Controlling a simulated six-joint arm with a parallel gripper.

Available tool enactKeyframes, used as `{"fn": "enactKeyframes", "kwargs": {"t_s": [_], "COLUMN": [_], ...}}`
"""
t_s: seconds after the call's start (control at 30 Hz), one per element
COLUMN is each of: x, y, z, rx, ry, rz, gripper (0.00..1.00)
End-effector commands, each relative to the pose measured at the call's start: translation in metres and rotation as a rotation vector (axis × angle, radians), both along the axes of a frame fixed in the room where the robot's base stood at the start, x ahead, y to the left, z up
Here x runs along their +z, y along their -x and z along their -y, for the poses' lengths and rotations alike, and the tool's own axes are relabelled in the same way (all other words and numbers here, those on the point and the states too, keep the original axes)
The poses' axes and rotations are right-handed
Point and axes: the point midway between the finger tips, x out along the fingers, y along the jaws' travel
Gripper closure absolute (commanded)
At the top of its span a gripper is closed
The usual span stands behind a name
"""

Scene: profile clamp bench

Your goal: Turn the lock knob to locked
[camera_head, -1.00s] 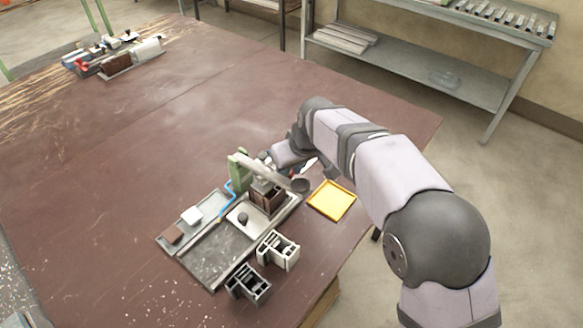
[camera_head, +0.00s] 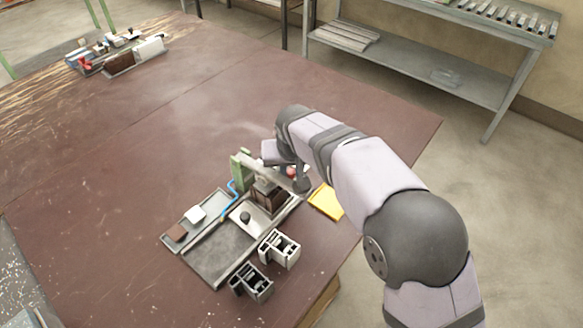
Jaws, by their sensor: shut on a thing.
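The clamp fixture has a green upright (camera_head: 240,172) and a grey bar (camera_head: 268,173) slanting down to the right above a brown profile block (camera_head: 264,197). At the bar's right end is a dark round knob (camera_head: 302,188), which looks like the lock knob. My gripper (camera_head: 300,180) reaches down to this knob from above and is shut on it. The fingers are dark, small and partly hidden by my wrist, so the grip's details and the knob's marking cannot be read. A smaller black knob (camera_head: 245,217) stands on the light plate left of the block.
Two profile pieces (camera_head: 281,248) (camera_head: 252,282) stand in front. Other parts (camera_head: 115,52) lie far left. The table's middle is clear.

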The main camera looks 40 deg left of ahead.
Motion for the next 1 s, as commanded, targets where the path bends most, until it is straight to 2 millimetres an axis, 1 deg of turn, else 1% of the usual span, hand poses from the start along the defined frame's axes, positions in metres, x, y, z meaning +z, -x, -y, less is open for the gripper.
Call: {"fn": "enactKeyframes", "kwargs": {"t_s": [0.13,0.17,0.2,0.23,0.5,0.63,0.77,1.0], "x": [0.000,0.000,0.000,0.000,0.000,0.004,0.015,0.046], "y": [0.000,0.000,0.000,0.000,0.000,0.001,0.004,0.013], "z": [0.000,0.000,0.000,0.000,0.000,0.001,0.003,0.013], "rx": [-0.001,-0.001,-0.001,-0.001,0.000,0.001,0.001,0.001], "ry": [-0.002,-0.002,-0.002,-0.002,-0.001,-0.003,-0.004,-0.005], "rz": [0.000,0.000,0.000,0.000,0.000,0.000,0.002,0.001], "gripper": [1.00,0.78,0.68,0.62,0.62,0.62,0.62,0.62]}}
